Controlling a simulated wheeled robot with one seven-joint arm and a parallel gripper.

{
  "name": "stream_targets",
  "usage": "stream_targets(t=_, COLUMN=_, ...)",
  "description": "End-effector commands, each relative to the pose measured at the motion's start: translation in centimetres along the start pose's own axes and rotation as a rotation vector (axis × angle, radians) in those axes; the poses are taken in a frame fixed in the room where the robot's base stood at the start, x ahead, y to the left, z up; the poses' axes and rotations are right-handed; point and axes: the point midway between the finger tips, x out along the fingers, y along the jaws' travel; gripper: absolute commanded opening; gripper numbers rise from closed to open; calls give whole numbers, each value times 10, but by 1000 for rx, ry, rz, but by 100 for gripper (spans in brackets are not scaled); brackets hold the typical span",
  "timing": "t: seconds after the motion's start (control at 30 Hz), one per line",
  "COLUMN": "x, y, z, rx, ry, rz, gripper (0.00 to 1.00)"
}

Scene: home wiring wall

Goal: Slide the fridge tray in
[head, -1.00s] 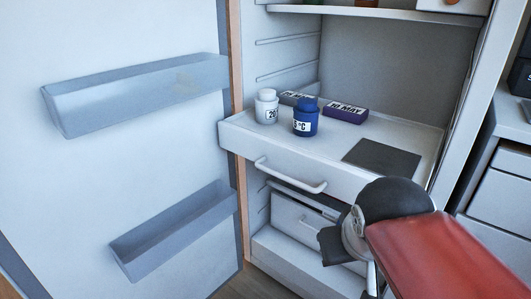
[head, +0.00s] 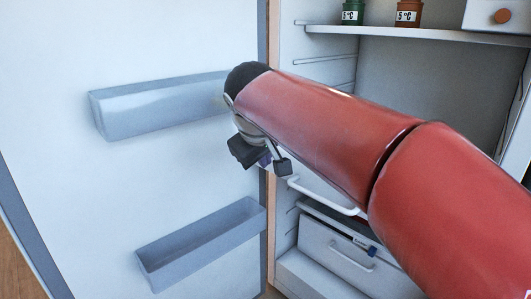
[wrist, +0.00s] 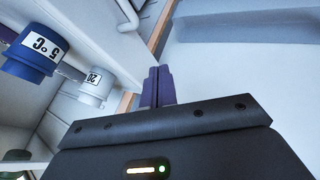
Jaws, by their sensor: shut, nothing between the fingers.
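The white fridge tray (wrist: 85,35) shows tilted in the wrist view, with a blue jar (wrist: 38,52) marked 5 °C and a white jar (wrist: 95,88) on it. Its bar handle (head: 325,196) shows below my arm in the head view; my arm hides most of the tray there, so how far out it stands is unclear. My gripper (head: 263,160) is in front of the fridge's left edge, by the open door. In the wrist view its purple fingers (wrist: 157,75) are together and empty, apart from the jars and the handle.
The open fridge door (head: 60,200) fills the left, with an upper bin (head: 150,108) and a lower bin (head: 200,243) jutting out. A lower drawer (head: 325,248) sits beneath the tray. A shelf (head: 440,34) above holds a green jar (head: 352,12) and an orange-brown jar (head: 408,13).

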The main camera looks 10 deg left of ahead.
Motion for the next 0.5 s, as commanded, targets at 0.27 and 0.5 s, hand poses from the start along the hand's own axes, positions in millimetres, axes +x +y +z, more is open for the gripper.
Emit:
stream_targets(t=0.27, x=55, y=8, z=1, rx=4, ry=-2, rz=1, gripper=0)
stream_targets(t=0.5, x=66, y=32, z=0, rx=3, ry=1, rz=1, gripper=0)
